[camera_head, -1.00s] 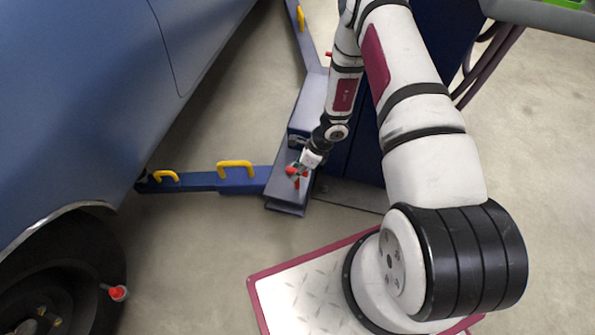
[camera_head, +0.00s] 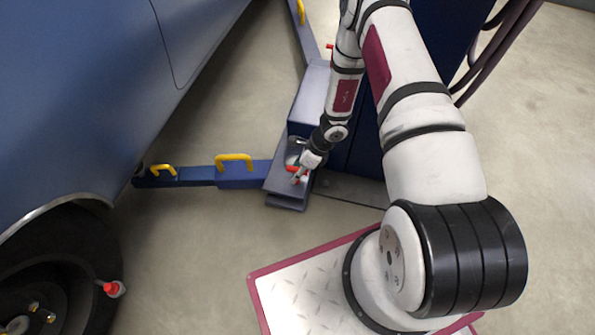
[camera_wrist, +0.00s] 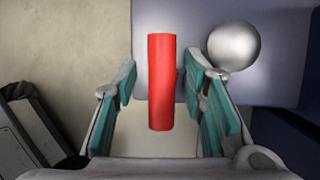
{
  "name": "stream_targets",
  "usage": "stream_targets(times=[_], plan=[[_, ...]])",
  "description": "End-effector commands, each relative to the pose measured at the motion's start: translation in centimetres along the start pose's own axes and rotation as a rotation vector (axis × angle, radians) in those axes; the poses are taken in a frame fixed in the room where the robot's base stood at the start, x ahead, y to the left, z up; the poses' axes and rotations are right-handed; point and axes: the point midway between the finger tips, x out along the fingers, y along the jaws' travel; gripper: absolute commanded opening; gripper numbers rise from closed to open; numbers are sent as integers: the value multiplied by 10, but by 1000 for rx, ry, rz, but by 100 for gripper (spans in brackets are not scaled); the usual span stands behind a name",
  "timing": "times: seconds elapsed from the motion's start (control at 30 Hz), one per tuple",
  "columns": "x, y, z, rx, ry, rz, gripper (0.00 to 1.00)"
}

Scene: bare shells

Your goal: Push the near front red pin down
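The near front red pin (camera_wrist: 161,80) is a plain red cylinder in the middle of the wrist view. In the head view it shows only as small red patches (camera_head: 297,169) at the near lift arm's pivot, partly hidden by my gripper. My gripper (camera_wrist: 159,84) is open, with a teal-padded finger on each side of the pin. Gaps show between the pin and both pads. In the head view my gripper (camera_head: 299,173) is at the pivot, tilted down. Whether anything touches the pin's top cannot be told.
A silver ball-like knob (camera_wrist: 234,46) stands close to the right finger. The blue lift arm (camera_head: 240,176) with yellow handles runs left under the blue car (camera_head: 90,80). Another red pin (camera_head: 329,47) is farther back.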

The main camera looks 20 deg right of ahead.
Motion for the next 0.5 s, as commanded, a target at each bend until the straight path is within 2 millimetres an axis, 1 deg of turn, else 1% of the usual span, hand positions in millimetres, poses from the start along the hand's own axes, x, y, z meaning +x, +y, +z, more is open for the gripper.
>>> stream_targets(times=[0.07,0.17,0.27,0.5], plan=[[-3,-1,0,0,0,-2,38],[-13,-2,1,-2,-1,-3,38],[-30,-2,1,-2,-2,-4,38],[-79,-1,1,-2,0,-4,38]])
